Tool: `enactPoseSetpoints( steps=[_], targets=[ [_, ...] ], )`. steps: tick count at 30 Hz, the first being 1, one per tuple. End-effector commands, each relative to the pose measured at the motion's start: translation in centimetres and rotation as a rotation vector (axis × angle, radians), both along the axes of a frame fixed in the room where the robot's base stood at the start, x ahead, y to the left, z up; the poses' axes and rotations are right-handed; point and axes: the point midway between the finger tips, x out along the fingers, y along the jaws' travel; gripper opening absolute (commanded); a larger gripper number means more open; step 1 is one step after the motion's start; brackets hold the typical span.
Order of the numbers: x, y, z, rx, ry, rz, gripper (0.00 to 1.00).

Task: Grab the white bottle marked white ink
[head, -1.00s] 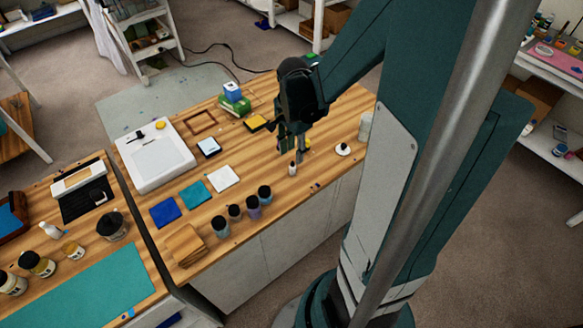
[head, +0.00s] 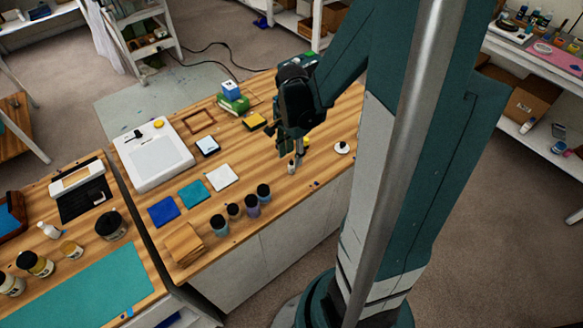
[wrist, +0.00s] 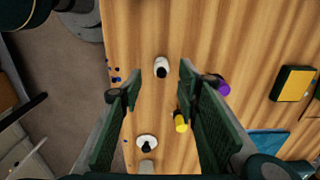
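A small white bottle with a dark cap (head: 291,166) stands upright near the front edge of the wooden table; its label is too small to read. In the wrist view the white bottle (wrist: 161,68) appears between and beyond the fingertips, with wood visible around it. My gripper (head: 291,149) points down just above and behind the bottle in the head view. In the wrist view my gripper (wrist: 151,82) is open, its two green-padded fingers wide apart and nothing held between them.
A yellow bottle (wrist: 181,122) and a purple-topped bottle (wrist: 219,85) stand close to the right finger. A white round piece with a black knob (head: 342,148) is to the right. Several dark-capped jars (head: 251,207) line the front edge at left.

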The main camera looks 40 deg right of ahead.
Motion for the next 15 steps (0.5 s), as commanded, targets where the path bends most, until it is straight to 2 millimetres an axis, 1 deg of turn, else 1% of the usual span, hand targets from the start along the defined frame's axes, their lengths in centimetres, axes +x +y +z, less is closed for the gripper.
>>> enactPoseSetpoints(
  steps=[8,15],
  targets=[
    [0.1,0.0,-1.2,0.0,0.0,0.0,0.33],
    [0.3,0.1,-3.3,0.0,0.0,0.0,0.33]
  ],
)
